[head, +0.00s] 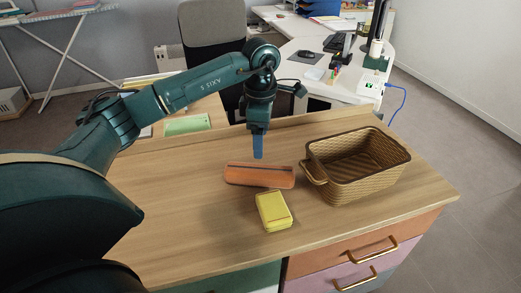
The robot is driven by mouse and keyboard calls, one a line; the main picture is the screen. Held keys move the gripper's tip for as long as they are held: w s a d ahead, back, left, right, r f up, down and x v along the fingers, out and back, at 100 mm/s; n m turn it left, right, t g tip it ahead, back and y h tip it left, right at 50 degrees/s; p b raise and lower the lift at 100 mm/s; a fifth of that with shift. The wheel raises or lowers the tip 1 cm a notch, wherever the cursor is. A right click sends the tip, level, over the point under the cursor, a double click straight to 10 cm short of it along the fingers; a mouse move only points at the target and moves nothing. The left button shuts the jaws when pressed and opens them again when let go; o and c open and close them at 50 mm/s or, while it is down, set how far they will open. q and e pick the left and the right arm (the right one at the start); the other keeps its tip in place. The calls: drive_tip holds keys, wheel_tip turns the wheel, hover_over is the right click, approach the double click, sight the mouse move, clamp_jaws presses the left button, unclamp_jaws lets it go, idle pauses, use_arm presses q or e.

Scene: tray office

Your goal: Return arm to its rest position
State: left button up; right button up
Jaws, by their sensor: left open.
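My left arm comes in from the left and reaches over the wooden cabinet top. My left gripper (258,147) points down with its blue fingertips above and just behind an orange-brown long case (260,177). The gripper is open, and no object shows between its fingers. It appears apart from the case. My right gripper is not in view.
A yellow box (273,211) lies in front of the case. A brown woven basket (352,165) with a handle stands to the right. A green item (187,124) lies at the back left. The cabinet top (190,215) is bare at front left. A white desk (345,88) stands behind.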

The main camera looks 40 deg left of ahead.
use_arm(q)
drive_tip(key=shift+r, duration=0.5)
